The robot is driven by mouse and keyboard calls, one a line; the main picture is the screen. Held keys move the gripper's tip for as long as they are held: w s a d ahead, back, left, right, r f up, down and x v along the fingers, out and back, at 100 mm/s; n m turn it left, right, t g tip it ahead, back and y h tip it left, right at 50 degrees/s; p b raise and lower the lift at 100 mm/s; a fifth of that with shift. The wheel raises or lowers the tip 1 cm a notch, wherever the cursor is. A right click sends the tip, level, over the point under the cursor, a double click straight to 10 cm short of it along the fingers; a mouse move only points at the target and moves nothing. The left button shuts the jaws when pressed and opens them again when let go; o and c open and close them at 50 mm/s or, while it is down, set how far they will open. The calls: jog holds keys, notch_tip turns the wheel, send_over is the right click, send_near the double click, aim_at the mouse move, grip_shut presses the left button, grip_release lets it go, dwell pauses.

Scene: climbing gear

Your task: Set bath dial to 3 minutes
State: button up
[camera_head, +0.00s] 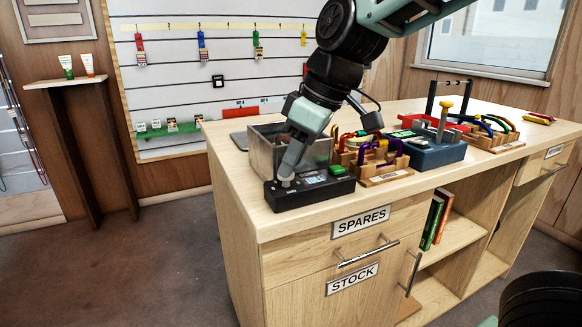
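A black control box (318,192) sits at the near left corner of the wooden counter, in front of an open grey metal tank (262,146). My gripper (286,179) points down at the left part of the box, where the dial seems to be. Its fingertips are at or just above a small pale knob. The fingers hide most of the knob, so I cannot tell its setting, whether they touch it, or whether they are shut on it.
Right of the box stand wooden racks (388,177) with coloured carabiners and a blue box (436,154) with an upright yellow-topped tool. Drawers labelled SPARES and STOCK are below the counter (235,174). A small shelf (58,83) with two tubes is on the left wall.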

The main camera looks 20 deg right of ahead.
jog(key=shift+x, duration=0.85)
jog(key=shift+c, duration=0.4)
jog(key=c, duration=0.6)
jog(key=shift+c, duration=0.2)
